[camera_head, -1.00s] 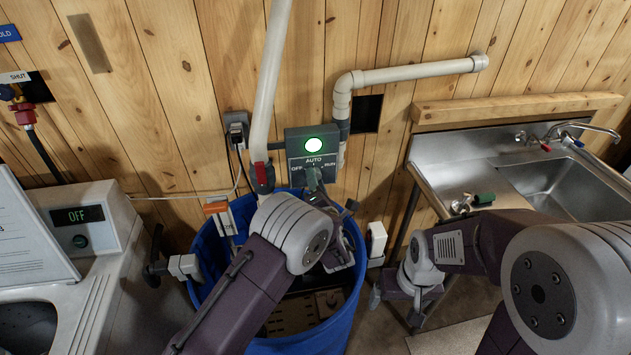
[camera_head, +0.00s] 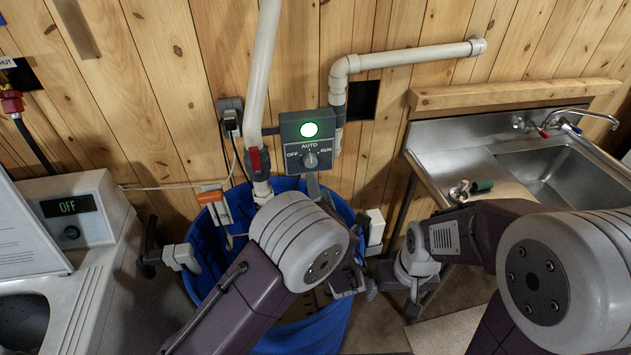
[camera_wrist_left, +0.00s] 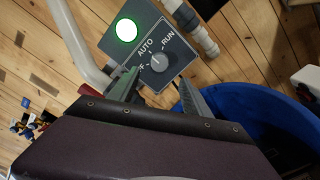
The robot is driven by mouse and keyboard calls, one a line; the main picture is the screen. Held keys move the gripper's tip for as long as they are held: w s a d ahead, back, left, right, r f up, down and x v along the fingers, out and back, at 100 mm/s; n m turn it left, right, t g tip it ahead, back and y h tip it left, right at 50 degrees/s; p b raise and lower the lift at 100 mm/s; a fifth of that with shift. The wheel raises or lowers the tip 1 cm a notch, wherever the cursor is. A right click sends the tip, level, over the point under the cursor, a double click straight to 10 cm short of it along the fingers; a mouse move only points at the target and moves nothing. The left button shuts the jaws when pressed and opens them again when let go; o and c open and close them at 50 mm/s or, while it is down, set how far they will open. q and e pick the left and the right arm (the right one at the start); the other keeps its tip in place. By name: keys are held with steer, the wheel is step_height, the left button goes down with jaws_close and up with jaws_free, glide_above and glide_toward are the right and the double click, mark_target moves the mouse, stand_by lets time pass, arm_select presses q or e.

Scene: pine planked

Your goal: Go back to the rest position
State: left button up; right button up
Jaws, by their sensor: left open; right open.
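A grey control box (camera_head: 291,130) with a lit green lamp (camera_head: 309,129) hangs on the wall. Its rotary knob (camera_head: 310,160) points up to AUTO, between OFF and RUN. In the left wrist view the knob (camera_wrist_left: 157,62) sits just beyond my left gripper (camera_wrist_left: 157,80), whose two fingers are apart with nothing between them. In the head view my left wrist joint hides much of that gripper, over the blue bin and below the box. My right gripper (camera_head: 394,299) is open and empty, low to the right of the bin.
The blue bin (camera_head: 205,250) stands below the box, close under my left arm. A steel sink (camera_head: 570,165) is at right, with a green-handled valve (camera_head: 470,188). A white machine reading OFF (camera_head: 90,190) stands at left. White pipes (camera_head: 410,60) run along the wall.

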arm_select(q)
steer(key=shift+s+a, duration=0.1)
steer(key=shift+a, duration=0.05)
stand_by(0.3)
steer(key=s+a+f+n+g+y, duration=0.25)
steer(key=s+a+n+g, duration=0.2)
steer(key=a+n, duration=0.4)
steer(key=s+a+f+n+g+y, duration=0.2)
steer(key=s+a+n+g+y, duration=0.25)
steer(key=a, duration=0.75)
steer(key=s+a+f+n+g+h, duration=0.25)
steer(key=s+n+g, duration=0.2)
steer(key=n, duration=0.35)
steer(key=s+a+f+n+g+h, duration=0.1)
steer(key=s+a+f+n+g, duration=0.2)
steer(key=s+n, duration=0.35)
steer(key=s+d+n+h, duration=0.2)
steer(key=d+n+h, duration=0.5)
steer(key=n, duration=1.1)
steer(key=shift+s+n, duration=0.15)
steer(key=shift+n, duration=0.2)
